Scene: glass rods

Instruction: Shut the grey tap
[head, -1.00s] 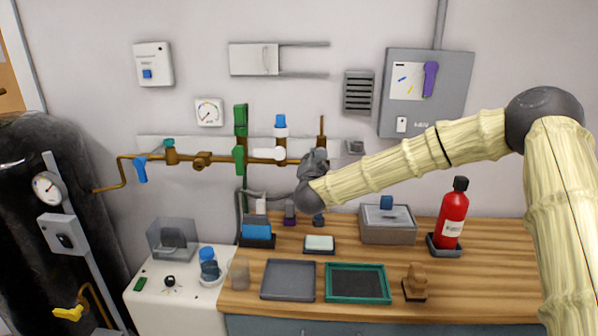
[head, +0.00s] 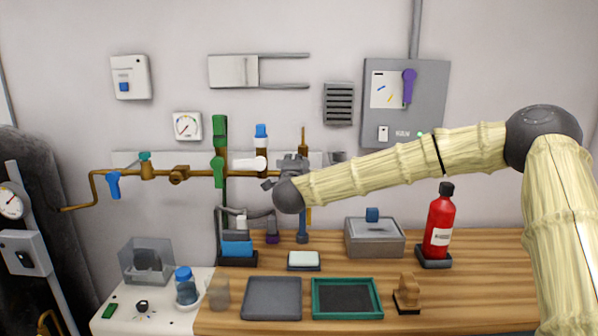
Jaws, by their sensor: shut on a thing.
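My gripper (head: 289,168) is at the right part of the brass pipe (head: 200,172) on the wall, just right of the white tap handle (head: 249,163). It is shut on the grey tap, at the foot of an upright brass stub (head: 303,138). My dark wrist and fingers cover most of the grey tap, so its handle angle cannot be told.
Other taps on the pipe have blue (head: 113,184) and green (head: 219,168) handles. A purple-handled grey cabinet (head: 432,105) hangs to the right. Below, the wooden bench (head: 480,280) holds trays, a grey box (head: 374,240) and a red bottle (head: 438,228).

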